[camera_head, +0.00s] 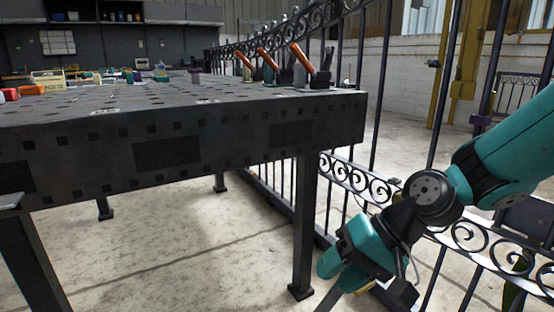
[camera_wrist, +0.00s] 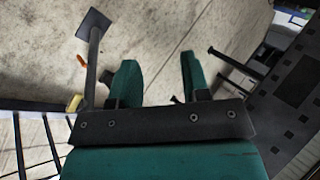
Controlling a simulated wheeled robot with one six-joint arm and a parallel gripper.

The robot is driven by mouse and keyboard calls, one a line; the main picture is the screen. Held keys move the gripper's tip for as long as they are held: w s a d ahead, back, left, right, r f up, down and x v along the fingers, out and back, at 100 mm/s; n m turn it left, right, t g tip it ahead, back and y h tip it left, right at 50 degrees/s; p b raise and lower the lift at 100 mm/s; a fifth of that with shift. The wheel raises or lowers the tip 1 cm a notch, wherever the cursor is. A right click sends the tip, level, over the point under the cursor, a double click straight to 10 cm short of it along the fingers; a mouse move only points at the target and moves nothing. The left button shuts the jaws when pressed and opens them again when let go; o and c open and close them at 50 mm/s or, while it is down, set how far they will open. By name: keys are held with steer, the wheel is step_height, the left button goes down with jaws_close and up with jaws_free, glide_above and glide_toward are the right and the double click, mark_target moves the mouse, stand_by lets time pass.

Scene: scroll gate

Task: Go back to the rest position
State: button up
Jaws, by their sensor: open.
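My gripper (camera_head: 345,272) hangs at the lower right of the head view, at the end of my teal and black arm. It is to the right of the dark table's near leg, below the level of the tabletop and in front of the iron gate (camera_head: 469,233). In the wrist view both teal fingers of my gripper (camera_wrist: 158,84) stand apart with bare concrete floor between them. Nothing is held. The gate's bars also show at the left edge of the wrist view (camera_wrist: 47,142).
A dark perforated table (camera_head: 180,150) fills the left. Orange-handled clamps (camera_head: 301,58) stand on its right corner, and several small items lie farther back. A scrollwork fence runs close along its right side. The floor (camera_head: 190,250) under the table is mostly clear.

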steer(key=s+d+r+n+h+p, duration=0.1)
steer(key=s+d+r+n+h, duration=0.2)
steer(key=s, duration=0.4)
steer(key=s+d+r+n+h+p, duration=0.1)
steer(key=s+d+r+n, duration=0.1)
steer(key=s+r+n, duration=0.35)
step_height(320, 180, up, 38)
steer(key=s+m+p, duration=0.2)
steer(key=p, duration=3.5)
steer(key=shift+g+p, duration=0.3)
steer(key=shift+p, duration=0.1)
steer(key=shift+f, duration=0.1)
